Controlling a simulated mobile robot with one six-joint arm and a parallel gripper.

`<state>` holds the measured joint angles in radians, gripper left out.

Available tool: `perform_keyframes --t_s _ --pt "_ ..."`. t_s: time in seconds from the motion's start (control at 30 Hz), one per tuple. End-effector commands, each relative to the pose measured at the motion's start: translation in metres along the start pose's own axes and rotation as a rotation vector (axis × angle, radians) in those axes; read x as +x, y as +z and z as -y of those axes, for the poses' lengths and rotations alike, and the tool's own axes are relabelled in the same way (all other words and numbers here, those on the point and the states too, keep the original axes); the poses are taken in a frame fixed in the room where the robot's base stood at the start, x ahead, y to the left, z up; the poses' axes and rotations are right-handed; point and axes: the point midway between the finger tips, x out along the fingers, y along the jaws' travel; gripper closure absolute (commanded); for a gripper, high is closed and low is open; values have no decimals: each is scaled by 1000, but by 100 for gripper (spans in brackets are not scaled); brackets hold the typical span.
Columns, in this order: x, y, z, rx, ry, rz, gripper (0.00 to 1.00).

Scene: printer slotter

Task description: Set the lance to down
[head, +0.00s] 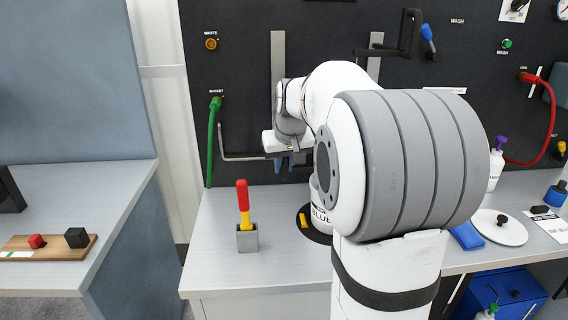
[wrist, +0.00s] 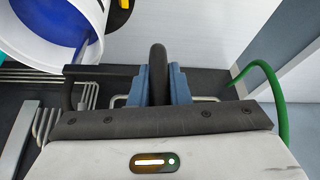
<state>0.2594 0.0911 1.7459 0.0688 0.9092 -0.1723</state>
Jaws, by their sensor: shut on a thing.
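My gripper (wrist: 160,85) has blue fingers shut on a thick black handle (wrist: 158,58) in the wrist view. The handle appears to belong to the lance, whose dark bar (wrist: 105,71) runs left from the fingers toward the rim of a white pail (wrist: 85,45). In the head view my gripper (head: 288,163) is low in front of the dark panel, above the pail (head: 318,208), which reads "BLUE". My arm hides most of the lance and pail there.
A vertical grey rail (head: 277,80) is on the panel. A green hose (head: 211,145) and a bent metal rod (head: 240,158) are to its left. The counter's front left is clear.

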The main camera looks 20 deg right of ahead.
Motion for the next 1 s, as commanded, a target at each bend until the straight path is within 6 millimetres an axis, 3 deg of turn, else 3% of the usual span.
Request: perform_keyframes --t_s 0.07,0.1,0.37,0.67,1.0 --pt "6 5 0 0 -1 16 100" --pt "6 5 0 0 -2 17 83" --pt "5 4 0 0 -1 12 62" --pt "-2 2 0 0 -1 8 62" --pt "-56 1 0 0 0 7 62"
